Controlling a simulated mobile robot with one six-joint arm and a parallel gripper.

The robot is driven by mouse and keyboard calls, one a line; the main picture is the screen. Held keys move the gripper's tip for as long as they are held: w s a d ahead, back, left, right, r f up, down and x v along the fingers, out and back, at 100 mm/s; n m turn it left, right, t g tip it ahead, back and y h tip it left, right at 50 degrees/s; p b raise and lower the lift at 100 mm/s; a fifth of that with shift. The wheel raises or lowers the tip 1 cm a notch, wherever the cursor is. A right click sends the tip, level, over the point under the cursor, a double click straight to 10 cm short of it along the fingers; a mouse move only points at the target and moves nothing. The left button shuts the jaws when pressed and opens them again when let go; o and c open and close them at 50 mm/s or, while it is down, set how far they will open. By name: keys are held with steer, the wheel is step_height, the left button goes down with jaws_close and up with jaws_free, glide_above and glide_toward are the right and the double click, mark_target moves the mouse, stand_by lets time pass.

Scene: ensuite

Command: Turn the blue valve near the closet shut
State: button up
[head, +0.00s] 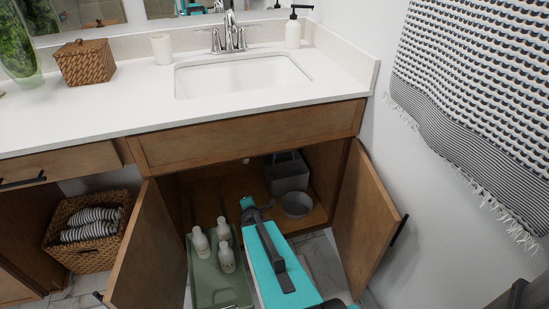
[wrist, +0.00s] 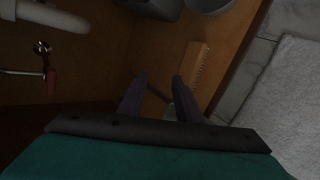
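No blue valve shows in either view. In the wrist view, a small metal valve (wrist: 42,47) with a red handle (wrist: 51,82) sits at the left, on a thin pipe near a thick white pipe (wrist: 52,16). My gripper (wrist: 160,88) is open in the wrist view, its two dark fingers apart with nothing clearly between them. The valve is to the left of the fingers and apart from them. In the head view my gripper (head: 248,204) reaches into the open cabinet under the sink; its fingertips are hard to make out and the valve cannot be seen there.
The cabinet's left door (head: 148,250) and right door (head: 366,222) stand open beside my arm. A green tray (head: 203,292) with several white bottles is at the left. A grey bin (head: 287,178), bowl (head: 297,205) and wooden brush (wrist: 195,66) are inside.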

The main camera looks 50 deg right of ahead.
steer(key=d+r+n+t+h+b, duration=0.1)
steer(key=d+r+n+t+b, duration=0.3)
steer(key=d+r+n+b, duration=0.2)
steer(key=s+d+r+n+t+h+b, duration=0.1)
steer(key=d+r+n+t+b, duration=0.3)
steer(key=d+n, duration=0.6)
step_height(320, 180, up, 2)
steer(key=shift+s+d+r+h+b, duration=0.25)
steer(key=shift+d+h+b, duration=0.15)
steer(key=shift+d+b, duration=0.55)
steer(key=shift+w+f+b, duration=0.3)
steer(key=shift+w+b, duration=0.15)
steer(key=shift+b, duration=1.05)
steer(key=b+x, duration=0.2)
steer(key=b, duration=0.3)
steer(key=shift+r, duration=0.1)
steer(key=shift+r+b+x, duration=0.1)
steer(key=shift+b+x, duration=0.55)
steer(key=shift+x, duration=2.1)
steer(key=shift+r+b+x, duration=0.15)
steer(key=shift+b+x, duration=0.45)
steer(key=shift+x, duration=2.15)
steer(key=shift+c, duration=0.4)
jaws_close()
